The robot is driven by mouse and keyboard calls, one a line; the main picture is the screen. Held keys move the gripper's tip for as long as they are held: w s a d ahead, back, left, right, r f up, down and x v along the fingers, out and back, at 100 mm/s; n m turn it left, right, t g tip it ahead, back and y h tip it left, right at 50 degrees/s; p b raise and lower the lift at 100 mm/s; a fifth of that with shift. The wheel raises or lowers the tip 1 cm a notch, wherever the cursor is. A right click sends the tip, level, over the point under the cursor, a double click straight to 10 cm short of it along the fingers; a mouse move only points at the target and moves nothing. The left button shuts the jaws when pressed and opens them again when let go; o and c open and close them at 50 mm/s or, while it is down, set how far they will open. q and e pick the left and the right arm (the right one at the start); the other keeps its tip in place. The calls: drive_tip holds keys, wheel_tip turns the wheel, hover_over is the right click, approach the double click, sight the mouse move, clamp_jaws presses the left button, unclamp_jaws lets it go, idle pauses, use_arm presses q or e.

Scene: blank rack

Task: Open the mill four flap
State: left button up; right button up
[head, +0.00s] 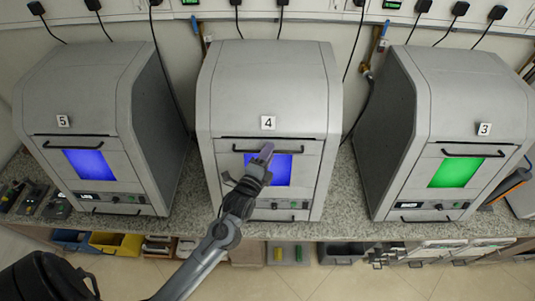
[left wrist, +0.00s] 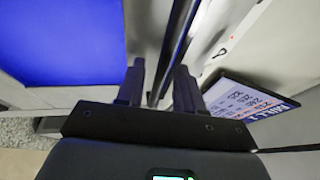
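Mill four (head: 268,85) is the grey middle machine, labelled 4. Its front flap (head: 222,160) looks shut, with a dark bar handle (head: 300,151) along its top and a lit blue window (head: 283,172). My left gripper (head: 266,150) is at the middle of this handle and hides part of the window. In the left wrist view, the two dark fingers of the gripper (left wrist: 160,88) stand apart, with the dark handle bar (left wrist: 178,40) running between them. I see a gap beside the bar; contact is unclear. The blue window (left wrist: 60,40) is at upper left. My right gripper is out of view.
Mill five (head: 85,95) stands to the left with a blue window, and mill three (head: 465,95) to the right with a green one. All stand on a speckled counter (head: 345,215). Bins (head: 115,243) sit below. Cables hang behind the mills.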

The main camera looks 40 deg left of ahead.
use_arm(q)
clamp_jaws()
idle(1.4)
